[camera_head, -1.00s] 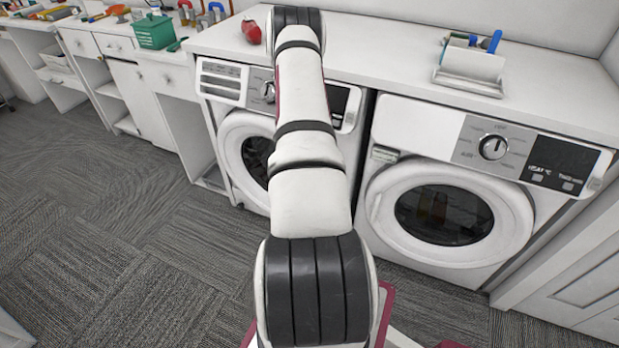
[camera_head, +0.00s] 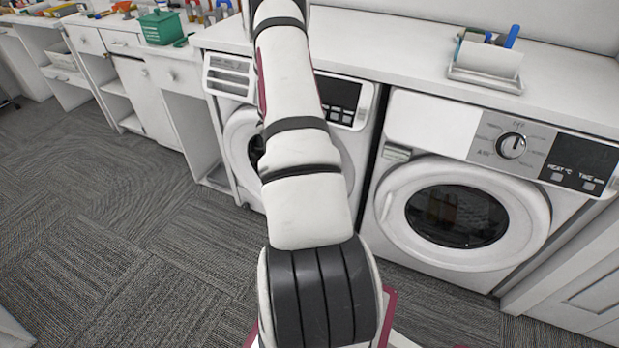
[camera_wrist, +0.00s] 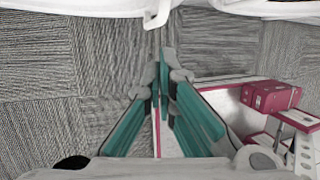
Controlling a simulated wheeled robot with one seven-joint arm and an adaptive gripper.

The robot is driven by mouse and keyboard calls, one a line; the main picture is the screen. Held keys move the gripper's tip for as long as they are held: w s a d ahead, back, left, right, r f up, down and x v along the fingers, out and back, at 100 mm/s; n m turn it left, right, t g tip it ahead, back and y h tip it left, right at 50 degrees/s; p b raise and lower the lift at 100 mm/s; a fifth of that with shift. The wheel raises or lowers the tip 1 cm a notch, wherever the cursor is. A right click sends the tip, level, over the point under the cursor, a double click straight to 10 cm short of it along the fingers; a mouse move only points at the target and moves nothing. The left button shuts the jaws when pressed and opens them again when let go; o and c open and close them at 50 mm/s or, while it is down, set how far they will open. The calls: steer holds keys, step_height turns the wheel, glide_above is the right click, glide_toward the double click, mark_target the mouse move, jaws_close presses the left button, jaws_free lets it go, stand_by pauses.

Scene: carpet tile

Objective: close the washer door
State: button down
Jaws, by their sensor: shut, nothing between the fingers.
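Two white front-loading washers stand under the counter. The right washer (camera_head: 437,125) shows its round door (camera_head: 392,205) with a dark glass; it looks shut or nearly so, but I cannot tell if a gap remains. The left washer (camera_head: 369,95) is partly behind my arm, so only parts of its door (camera_head: 236,150) show and its position is unclear. My gripper (camera_wrist: 162,72) shows in the wrist view, its teal fingers shut and empty above the carpet. A white curved edge with a small catch (camera_wrist: 158,18) lies ahead of the fingertips; I cannot tell which washer it belongs to.
The white counter (camera_head: 400,50) runs above the washers and bears a white holder (camera_head: 487,65) with pens. A green container (camera_head: 162,28) stands on the left worktop. White cabinets (camera_head: 148,100) line the left. Grey carpet (camera_head: 110,230) is open at left.

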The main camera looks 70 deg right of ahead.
step_height(320, 180, down, 8)
steer(key=w+a+n+g+h+b, duration=0.1)
steer(key=n+g+h+b, duration=0.1)
steer(key=n+g+b, duration=0.35)
steer(key=w+a+r+n+g+h+b, duration=0.1)
steer(key=w+a+n+g+h+b, duration=0.1)
steer(key=w+g+h+b, duration=0.65)
steer(key=s+d+t+y+b, duration=0.2)
steer(key=s+d+b, duration=0.2)
steer(key=s+d, duration=0.6)
steer(key=shift+s+r+t, duration=0.35)
steer(key=shift+s+t, duration=0.05)
steer(key=shift+s, duration=0.1)
steer(key=shift+d+y, duration=0.1)
steer(key=shift+y, duration=0.15)
